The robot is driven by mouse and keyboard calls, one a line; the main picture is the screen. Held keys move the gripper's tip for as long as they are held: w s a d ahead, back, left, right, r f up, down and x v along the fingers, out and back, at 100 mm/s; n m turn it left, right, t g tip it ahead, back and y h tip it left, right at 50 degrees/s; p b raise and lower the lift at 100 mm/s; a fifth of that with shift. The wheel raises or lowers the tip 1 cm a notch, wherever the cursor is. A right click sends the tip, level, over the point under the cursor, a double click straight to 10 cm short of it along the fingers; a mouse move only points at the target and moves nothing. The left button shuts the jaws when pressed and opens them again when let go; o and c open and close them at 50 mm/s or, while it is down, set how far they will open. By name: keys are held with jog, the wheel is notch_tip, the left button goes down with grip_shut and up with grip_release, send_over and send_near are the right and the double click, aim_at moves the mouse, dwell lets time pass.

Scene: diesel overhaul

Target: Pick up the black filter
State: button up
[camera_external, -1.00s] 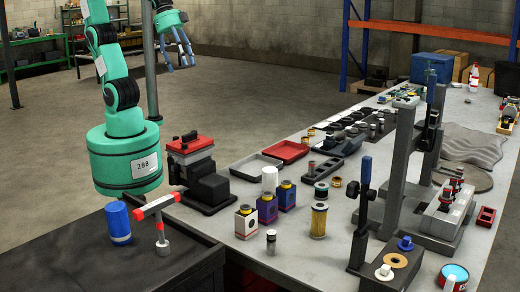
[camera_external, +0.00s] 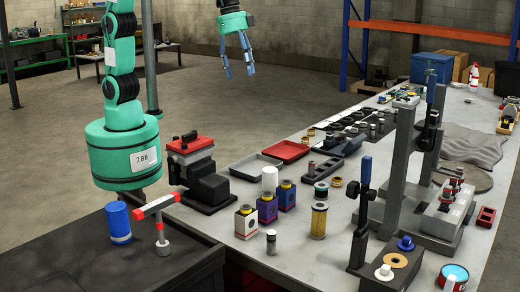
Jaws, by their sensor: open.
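My gripper (camera_external: 240,72) is at the top middle of the view, high up, with its blue fingers pointing down and spread apart. It is empty and well away from the bench items. A short dark cylinder with a pale band (camera_external: 321,190) stands upright on the grey workbench (camera_external: 290,252); it may be the black filter, but I cannot tell for sure at this size. A taller yellow pleated filter (camera_external: 319,221) stands just in front of it.
A red tray (camera_external: 287,151) lies behind. A grey press frame (camera_external: 398,165) and a dark upright post (camera_external: 363,205) rise on the right. A blue canister (camera_external: 118,222) stands front left.

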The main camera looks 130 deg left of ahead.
jog(key=w+a+f+p, duration=0.1)
jog(key=w+a+f, duration=0.35)
jog(key=w, duration=0.45)
jog(key=g+p, duration=0.3)
send_over(322, 185)
notch_tip(322, 185, down, 24)
jog(key=shift+w+d+n, duration=0.15)
jog(key=shift+w+n, duration=0.05)
jog(key=shift+n, duration=0.2)
jog(key=shift+f, duration=0.1)
jog(key=shift+f+p, duration=0.3)
jog(key=shift+f, duration=3.95)
jog(key=shift+f, duration=0.1)
jog(key=shift+s+f, duration=0.15)
jog(key=shift+f, duration=2.35)
